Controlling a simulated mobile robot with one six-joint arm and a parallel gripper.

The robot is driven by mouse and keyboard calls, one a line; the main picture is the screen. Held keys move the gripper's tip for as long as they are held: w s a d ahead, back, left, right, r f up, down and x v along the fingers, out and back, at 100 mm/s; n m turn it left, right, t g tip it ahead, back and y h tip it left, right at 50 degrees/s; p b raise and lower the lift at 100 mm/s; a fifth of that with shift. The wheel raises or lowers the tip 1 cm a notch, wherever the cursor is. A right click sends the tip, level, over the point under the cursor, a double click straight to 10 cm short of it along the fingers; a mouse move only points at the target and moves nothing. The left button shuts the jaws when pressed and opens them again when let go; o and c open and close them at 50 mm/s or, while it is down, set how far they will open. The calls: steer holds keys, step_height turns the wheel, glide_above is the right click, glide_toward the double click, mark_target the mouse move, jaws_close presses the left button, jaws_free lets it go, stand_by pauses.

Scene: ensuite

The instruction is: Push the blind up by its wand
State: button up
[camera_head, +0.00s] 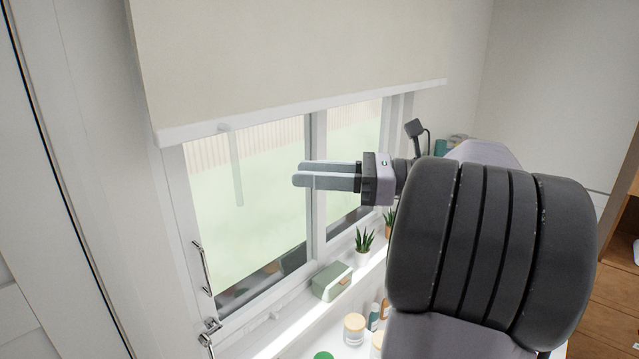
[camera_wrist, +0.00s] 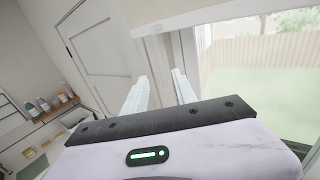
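The beige roller blind (camera_head: 290,50) hangs over the upper part of the window, with a white bottom bar (camera_head: 310,104). A pale, see-through wand (camera_head: 236,170) hangs down from the left part of that bar. My gripper (camera_head: 298,174) is to the right of the wand in the head view, below the bar and in front of the window. Its fingers point left and are apart from the wand in the picture. In the wrist view my gripper (camera_wrist: 160,76) shows two parted fingers with nothing between them.
The window frame (camera_head: 317,190) has a handle (camera_head: 203,268) at lower left. On the sill stand a green box (camera_head: 332,282) and small potted plants (camera_head: 363,243). Jars (camera_head: 354,328) are below. A dark lamp-like object (camera_head: 415,130) is behind my arm.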

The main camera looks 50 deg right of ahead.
steer(key=shift+s+d, duration=0.3)
steer(key=shift+s, duration=0.25)
steer(key=n+t+h+b, duration=0.2)
steer(key=n+h+b, duration=0.4)
steer(key=n, duration=2.6)
glide_toward(237, 156)
steer(key=w+p, duration=0.1)
steer(key=w, duration=0.3)
steer(key=w+a+p, duration=0.1)
steer(key=w+p, duration=0.1)
steer(key=w, duration=0.2)
steer(key=w+a+p, duration=0.1)
steer(key=w+p, duration=0.1)
steer(key=w, duration=0.2)
steer(key=shift+w, duration=0.15)
steer(key=shift+w+a+f+p, duration=0.1)
steer(key=shift+w+f+p, duration=0.1)
steer(key=shift+w+p, duration=0.35)
